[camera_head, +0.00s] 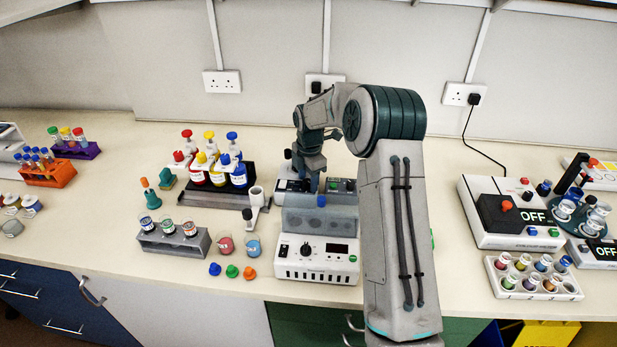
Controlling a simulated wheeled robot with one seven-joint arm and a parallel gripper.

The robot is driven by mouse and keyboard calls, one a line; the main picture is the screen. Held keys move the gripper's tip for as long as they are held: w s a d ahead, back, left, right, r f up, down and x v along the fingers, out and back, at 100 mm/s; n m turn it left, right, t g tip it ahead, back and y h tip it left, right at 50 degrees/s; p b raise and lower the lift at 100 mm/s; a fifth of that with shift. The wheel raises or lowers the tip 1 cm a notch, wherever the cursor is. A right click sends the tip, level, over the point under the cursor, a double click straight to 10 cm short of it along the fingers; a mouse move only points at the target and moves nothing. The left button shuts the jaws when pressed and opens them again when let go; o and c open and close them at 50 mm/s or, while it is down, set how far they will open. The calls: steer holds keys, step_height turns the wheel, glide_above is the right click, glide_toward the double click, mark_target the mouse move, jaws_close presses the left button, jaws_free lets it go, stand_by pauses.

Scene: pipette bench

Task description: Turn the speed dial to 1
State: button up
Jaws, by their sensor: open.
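My gripper (313,184) points down over a small device (347,186) at the back middle of the bench, which my arm partly hides. It appears open, with nothing seen between its fingers. I cannot read any dial label or setting, so I cannot tell which control is the speed dial.
A bottle rack (209,199), a grey vial rack (173,241) and small coloured caps (232,271) lie to the left. To the right stand a white instrument reading OFF (487,239) and a vial tray (519,294).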

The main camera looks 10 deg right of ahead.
steer(key=c, duration=1)
steer(key=shift+m, duration=0.3)
steer(key=m+b, duration=0.2)
steer(key=m, duration=0.1)
steer(key=shift+m, duration=0.4)
steer(key=m+b, duration=0.2)
steer(key=m, duration=0.3)
steer(key=shift+a, duration=0.1)
steer(key=m+b, duration=0.1)
steer(key=m, duration=0.4)
steer(key=shift+s+m+h, duration=0.1)
steer(key=shift+m+h, duration=0.2)
steer(key=shift+m, duration=2.4)
